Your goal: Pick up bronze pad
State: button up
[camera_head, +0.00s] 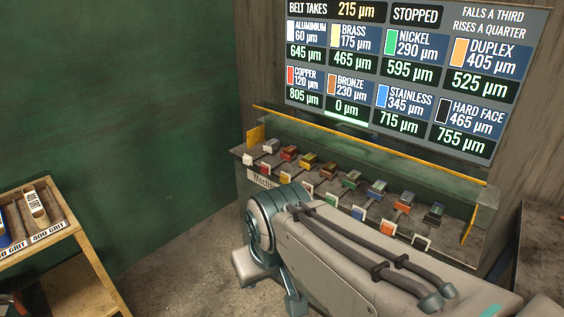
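A row of small coloured pads runs along a grey rack against the back wall. The bronze pad (328,169) appears to be the brown one, between the yellow pad (308,160) and the green pad (350,180). It is small in this view. My arm crosses the foreground in front of the rack and hides part of its front.
The display also reads "BELT TAKES 215 µm" and "STOPPED". A yellow rail (370,143) runs above the pads. Several coloured cards line the rack's front edge. Bare floor (190,255) shows between stand and rack.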

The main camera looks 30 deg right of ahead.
aim_at(330, 167)
jog(key=u, duration=0.1)
jog(key=i, duration=0.75)
jog(key=z, duration=0.95)
jog(key=i, duration=0.7)
jog(key=z, duration=0.8)
